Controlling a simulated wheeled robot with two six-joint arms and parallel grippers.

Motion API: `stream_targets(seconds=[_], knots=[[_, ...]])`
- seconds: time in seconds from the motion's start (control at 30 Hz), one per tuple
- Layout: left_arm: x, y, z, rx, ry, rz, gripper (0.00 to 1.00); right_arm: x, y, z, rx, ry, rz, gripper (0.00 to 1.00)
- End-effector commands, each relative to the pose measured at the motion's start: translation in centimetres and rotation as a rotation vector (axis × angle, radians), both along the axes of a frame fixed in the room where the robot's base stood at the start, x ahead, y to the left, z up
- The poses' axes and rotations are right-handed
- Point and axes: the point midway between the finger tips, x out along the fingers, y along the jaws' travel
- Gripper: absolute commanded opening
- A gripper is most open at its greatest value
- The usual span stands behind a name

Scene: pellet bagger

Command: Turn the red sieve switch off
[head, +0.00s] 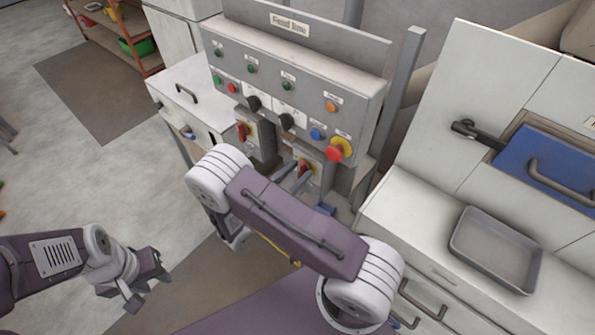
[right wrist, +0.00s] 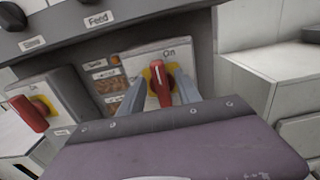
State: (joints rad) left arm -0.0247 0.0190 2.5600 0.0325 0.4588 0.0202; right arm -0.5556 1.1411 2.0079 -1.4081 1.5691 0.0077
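Two red rotary switches on yellow plates sit low on the grey machine. The right-hand red switch (head: 303,166) also shows in the right wrist view (right wrist: 161,86), its handle close to upright beneath the word "On". The left-hand red switch (head: 242,130) also shows in the right wrist view (right wrist: 32,112). I cannot read which one is labelled sieve. My right gripper (right wrist: 160,92) is open, one finger on each side of the right-hand switch's handle, with gaps visible. My left gripper (head: 146,284) hangs over the floor at lower left, away from the machine; its fingers look apart.
Above the switches is a control panel (head: 290,95) with buttons, black knobs and a red emergency stop (head: 338,150). A grey post (head: 392,110) and a white cabinet with a metal tray (head: 465,245) stand to the right.

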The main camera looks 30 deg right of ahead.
Motion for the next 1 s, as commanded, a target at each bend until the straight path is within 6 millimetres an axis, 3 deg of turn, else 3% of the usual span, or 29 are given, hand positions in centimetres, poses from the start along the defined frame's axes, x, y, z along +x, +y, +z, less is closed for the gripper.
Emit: stream_targets(seconds=[0.03,0.17,0.57,1.0], knots=[[0.0,0.0,0.0,0.000,0.000,0.000,0.36,0.0,0.0,0.0,0.000,0.000,0.000,0.34],[0.0,0.0,0.0,0.000,0.000,0.000,0.36,0.0,0.0,0.0,0.000,0.000,0.000,0.00],[0.0,0.0,0.4,0.000,0.000,0.000,0.36,0.1,0.1,0.1,-0.032,0.074,-0.001,0.00],[0.0,0.0,1.7,0.000,0.000,0.000,0.36,0.5,0.3,0.1,-0.175,0.421,0.000,0.00]])
